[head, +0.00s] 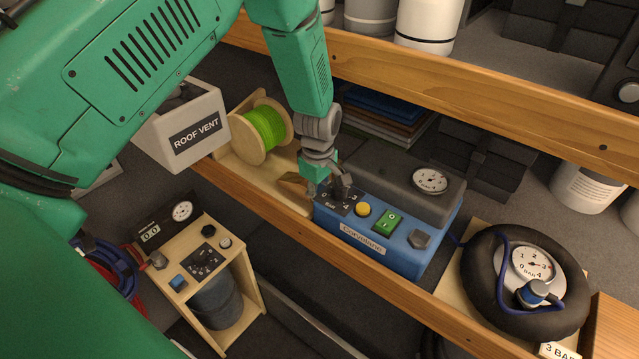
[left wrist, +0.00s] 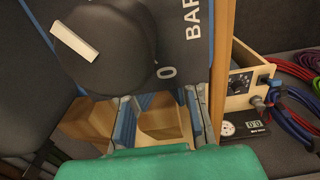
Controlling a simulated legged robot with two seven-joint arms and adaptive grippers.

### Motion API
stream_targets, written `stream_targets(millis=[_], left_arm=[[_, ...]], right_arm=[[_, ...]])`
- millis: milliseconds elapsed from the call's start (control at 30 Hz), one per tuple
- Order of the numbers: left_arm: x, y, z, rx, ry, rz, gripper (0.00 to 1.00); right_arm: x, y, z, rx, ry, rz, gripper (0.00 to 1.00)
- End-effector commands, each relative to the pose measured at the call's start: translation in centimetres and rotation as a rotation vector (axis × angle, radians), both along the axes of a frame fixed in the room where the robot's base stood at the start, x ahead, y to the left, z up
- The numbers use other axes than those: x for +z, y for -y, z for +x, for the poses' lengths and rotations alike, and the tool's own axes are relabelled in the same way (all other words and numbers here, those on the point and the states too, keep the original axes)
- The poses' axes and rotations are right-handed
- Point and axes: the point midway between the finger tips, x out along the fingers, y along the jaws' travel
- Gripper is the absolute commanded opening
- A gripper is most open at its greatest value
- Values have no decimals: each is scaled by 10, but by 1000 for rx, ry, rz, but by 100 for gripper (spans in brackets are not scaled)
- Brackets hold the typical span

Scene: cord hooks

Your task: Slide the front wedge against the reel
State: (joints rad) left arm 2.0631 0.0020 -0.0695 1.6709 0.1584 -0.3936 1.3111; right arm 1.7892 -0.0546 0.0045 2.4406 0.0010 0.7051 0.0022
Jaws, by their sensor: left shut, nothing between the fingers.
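The reel (head: 265,130), wound with bright green cord between pale wooden flanges, sits on a wooden shelf left of the blue compressor. A brown wooden wedge (head: 293,183) lies on the shelf just right of the reel, partly hidden by my left gripper (head: 328,191). That gripper is shut and empty, pointing down between the wedge and the compressor's dial end. In the left wrist view, brown wooden blocks (left wrist: 163,118) show beyond the fingers; whether any finger touches them is unclear. A second wedge cannot be made out in the head view. My right gripper is not in view.
The blue compressor (head: 390,247) stands close to the right of the gripper, its black knob (left wrist: 105,45) large in the left wrist view. A wooden rail (head: 270,212) runs along the shelf front. A grey roof vent box (head: 185,128) stands left of the reel.

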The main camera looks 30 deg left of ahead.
Motion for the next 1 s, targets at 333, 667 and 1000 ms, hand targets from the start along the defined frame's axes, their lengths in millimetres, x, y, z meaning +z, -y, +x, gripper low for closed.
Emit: stream_targets(millis=[333, 667, 1000], left_arm=[[-4, 0, 0, 1, 0, 0, 0], [-3, -48, 4, 7, -1, 0, 0], [-4, -82, 7, 1, -1, 0, 0]], right_arm=[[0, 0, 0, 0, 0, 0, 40], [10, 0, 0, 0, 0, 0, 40], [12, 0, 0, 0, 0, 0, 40]])
